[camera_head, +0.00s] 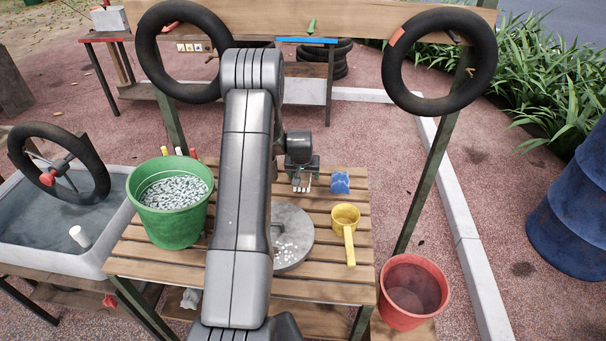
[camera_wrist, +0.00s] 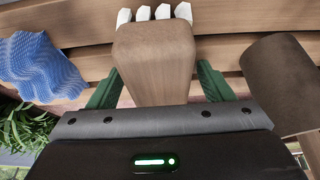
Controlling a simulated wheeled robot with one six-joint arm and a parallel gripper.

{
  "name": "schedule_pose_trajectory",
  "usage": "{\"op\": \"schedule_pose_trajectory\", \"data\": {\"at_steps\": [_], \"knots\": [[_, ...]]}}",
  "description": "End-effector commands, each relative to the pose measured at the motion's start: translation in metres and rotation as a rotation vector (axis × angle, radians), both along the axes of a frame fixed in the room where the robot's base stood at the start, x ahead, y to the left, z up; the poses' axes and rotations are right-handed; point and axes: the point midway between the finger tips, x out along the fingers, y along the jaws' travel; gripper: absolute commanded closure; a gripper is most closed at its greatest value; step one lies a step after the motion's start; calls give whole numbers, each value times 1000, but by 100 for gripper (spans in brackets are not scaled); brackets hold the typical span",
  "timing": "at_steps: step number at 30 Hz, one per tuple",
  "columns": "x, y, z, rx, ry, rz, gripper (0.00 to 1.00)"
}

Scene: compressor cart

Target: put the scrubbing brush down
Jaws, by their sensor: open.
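The scrubbing brush has a wooden block (camera_wrist: 155,55) and white bristle tufts. In the wrist view it lies between the two green fingers of my gripper (camera_wrist: 160,86), with a small gap on each side, so the gripper is open around it. In the head view my gripper (camera_head: 303,166) is low over the far part of the slatted wooden table (camera_head: 335,290). The brush's white bristles (camera_head: 302,185) show just in front of it. The brush appears to be at the slats, but whether it fully rests on them is hard to tell.
A blue wavy cloth or sponge (camera_head: 340,182) lies right of the brush. A yellow scoop (camera_head: 346,215), a grey disc (camera_head: 298,243) and a green bucket (camera_head: 168,225) are on the table. A red bucket (camera_head: 412,290) stands at the right. A brown cylinder (camera_wrist: 281,80) is near my gripper.

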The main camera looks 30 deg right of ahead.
Motion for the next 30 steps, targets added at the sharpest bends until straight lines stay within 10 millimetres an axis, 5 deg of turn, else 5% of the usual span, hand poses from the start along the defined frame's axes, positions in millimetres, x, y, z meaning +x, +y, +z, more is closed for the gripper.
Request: {"op": "schedule_pose_trajectory", "data": {"at_steps": [8, 30], "knots": [[-2, 1, 7, 1, 2, -1, 26], [-38, 23, 109, 1, 1, -1, 26]]}}
